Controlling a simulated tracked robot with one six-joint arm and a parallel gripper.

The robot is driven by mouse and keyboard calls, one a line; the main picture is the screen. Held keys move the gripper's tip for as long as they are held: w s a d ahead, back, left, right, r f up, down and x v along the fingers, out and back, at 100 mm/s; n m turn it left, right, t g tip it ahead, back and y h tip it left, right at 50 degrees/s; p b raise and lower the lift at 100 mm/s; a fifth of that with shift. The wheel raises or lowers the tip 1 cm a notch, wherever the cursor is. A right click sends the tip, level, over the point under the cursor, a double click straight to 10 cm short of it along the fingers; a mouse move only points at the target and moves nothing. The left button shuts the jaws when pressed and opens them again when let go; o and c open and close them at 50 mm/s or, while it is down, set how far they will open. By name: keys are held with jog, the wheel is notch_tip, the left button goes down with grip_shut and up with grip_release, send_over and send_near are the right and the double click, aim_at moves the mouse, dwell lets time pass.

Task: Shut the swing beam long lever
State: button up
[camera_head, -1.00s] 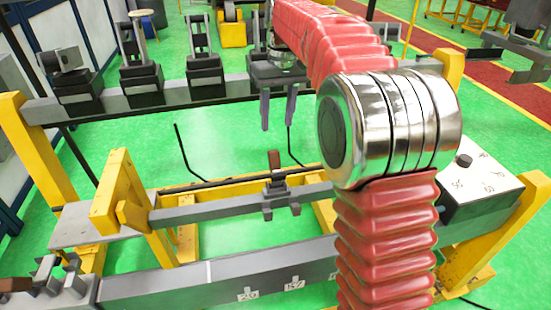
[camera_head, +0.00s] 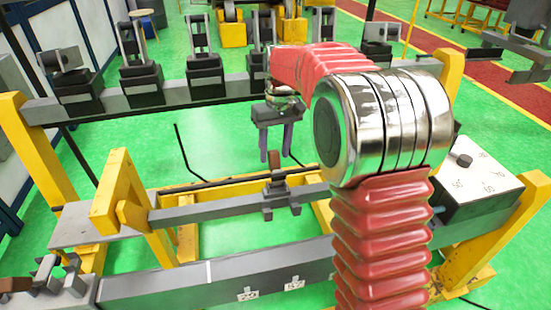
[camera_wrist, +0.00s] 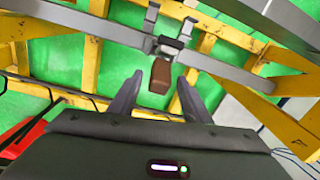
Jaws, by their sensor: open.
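The swing beam (camera_head: 225,208) is a grey bar running across the yellow frame. Its lever, a dark clamp with a brown handle (camera_head: 275,161), sits on the beam with the handle pointing up. My gripper (camera_head: 276,152) is open above the lever, fingers pointing down. In the wrist view, the brown handle (camera_wrist: 160,76) lies between and just beyond the open fingertips (camera_wrist: 157,92). No contact is visible. The clamp's hooked end reaches over the beam (camera_wrist: 110,32).
A grey rail with several black clamp units (camera_head: 141,82) stands behind. A control box with a dial (camera_head: 480,180) is at right. Another brown-handled clamp (camera_head: 18,284) is at lower left. Yellow frame posts (camera_head: 118,205) stand left of the beam. Green floor shows between.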

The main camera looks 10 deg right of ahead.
aim_at(275, 168)
jog(key=shift+a+f, duration=0.1)
jog(key=shift+f, duration=1.5)
jog(key=shift+c, duration=0.6)
grip_shut()
jog(key=shift+d, duration=0.2)
jog(key=shift+a, duration=0.1)
